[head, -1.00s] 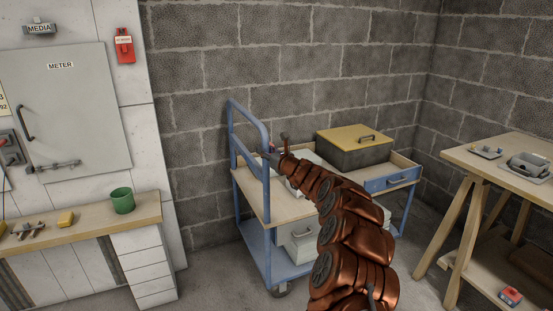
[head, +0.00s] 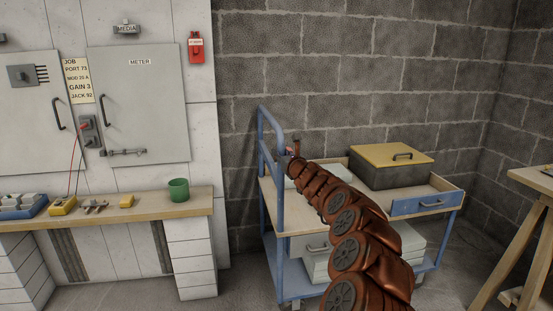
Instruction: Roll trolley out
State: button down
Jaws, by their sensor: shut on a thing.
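The trolley (head: 276,256) is blue-framed, with a wooden top deck, a lower shelf and a looped push handle (head: 267,118) at its left end. It stands on the floor by the grey block wall. My gripper (head: 286,157) is at the near upright of the handle and shut on it; my arm hides the fingertips and part of the deck. A grey box with a yellow lid (head: 392,165) rides on the top deck. Pale grey cases (head: 318,246) lie on the lower shelf, partly hidden.
A wooden workbench (head: 150,208) with a green mug (head: 178,190) stands left of the trolley, under the meter cabinet (head: 140,105). A trestle table (head: 535,180) is at the right edge. Bare floor (head: 240,290) shows between bench and trolley.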

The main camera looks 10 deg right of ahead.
jog(key=shift+a, duration=0.25)
jog(key=c, duration=0.9)
grip_release()
jog(key=shift+s+r, duration=0.1)
jog(key=shift+s+d+r, duration=0.15)
jog(key=shift+s+d, duration=0.15)
jog(key=shift+s, duration=0.35)
jog(key=shift+f+v, duration=0.1)
jog(key=shift+v, duration=2.5)
jog(key=shift+f+v, duration=0.15)
jog(key=shift+v, duration=2.45)
jog(key=shift+a, duration=0.15)
